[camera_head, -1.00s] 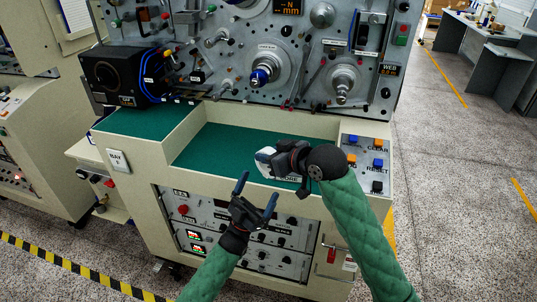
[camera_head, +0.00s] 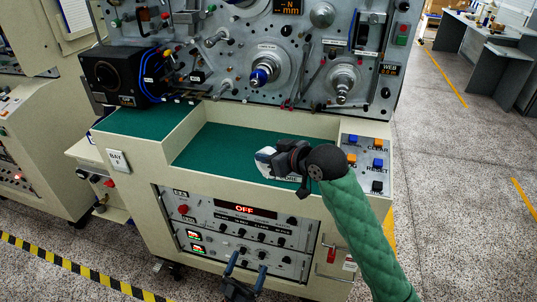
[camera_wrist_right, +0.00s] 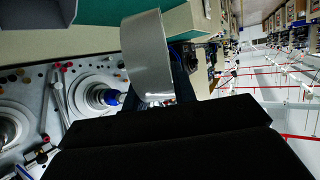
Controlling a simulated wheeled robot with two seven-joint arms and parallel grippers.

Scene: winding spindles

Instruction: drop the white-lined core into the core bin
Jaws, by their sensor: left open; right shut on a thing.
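The white-lined core (camera_head: 264,158) is a pale ring in my right gripper (camera_head: 279,161), held over the front part of the green-lined recess. In the right wrist view the core (camera_wrist_right: 147,55) shows as a curved grey-white band, with a dark finger beside it. The green-lined recess (camera_head: 225,143) has a cream front wall with lettering, partly hidden below my right gripper, that seems to read CORE. I cannot tell whether the core touches this wall. My left gripper (camera_head: 246,268) is open and empty, low in front of the lower control panel.
Two spindles, one with a blue hub (camera_head: 262,75) and one plain (camera_head: 342,86), stand out from the upright panel behind. A button panel (camera_head: 366,165) lies right of the recess. A black box (camera_head: 122,76) stands at the left. The recess's left part is clear.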

